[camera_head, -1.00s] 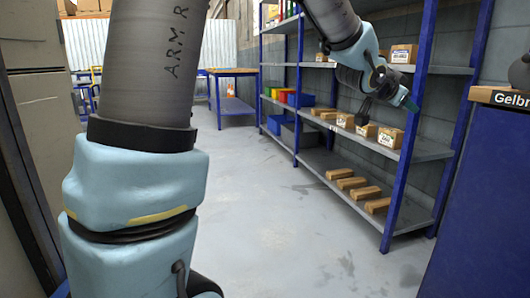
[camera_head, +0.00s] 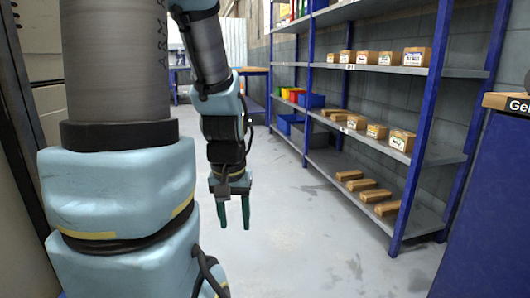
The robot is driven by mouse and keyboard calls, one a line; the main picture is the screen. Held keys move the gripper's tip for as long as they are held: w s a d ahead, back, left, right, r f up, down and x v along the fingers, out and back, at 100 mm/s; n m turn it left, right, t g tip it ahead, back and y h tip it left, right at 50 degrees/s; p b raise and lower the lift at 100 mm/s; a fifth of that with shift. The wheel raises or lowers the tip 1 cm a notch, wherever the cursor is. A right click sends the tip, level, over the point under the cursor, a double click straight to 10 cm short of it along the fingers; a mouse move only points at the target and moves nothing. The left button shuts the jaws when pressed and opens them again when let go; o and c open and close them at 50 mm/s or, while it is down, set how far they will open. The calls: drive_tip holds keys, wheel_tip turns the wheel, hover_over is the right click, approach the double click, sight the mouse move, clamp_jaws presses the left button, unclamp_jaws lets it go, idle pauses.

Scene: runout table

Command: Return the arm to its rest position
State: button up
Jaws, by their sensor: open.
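My arm, with light blue joints and grey links, fills the left of the head view. My gripper (camera_head: 234,213) hangs pointing down over the open floor, left of the shelving. Its two green fingers are apart and nothing shows between them. It is clear of the shelves and the boxes.
Blue-framed shelving (camera_head: 415,153) stands on the right with several cardboard boxes (camera_head: 377,131) on its levels. Coloured bins (camera_head: 311,100) sit farther back. A blue cabinet (camera_head: 485,215) is at the right edge. A workbench (camera_head: 252,71) stands behind. The grey floor (camera_head: 290,240) is clear.

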wheel_tip(320, 180, up, 30)
drive_tip(key=p, duration=2.8)
drive_tip(key=shift+r+p, duration=0.15)
drive_tip(key=shift+p, duration=0.15)
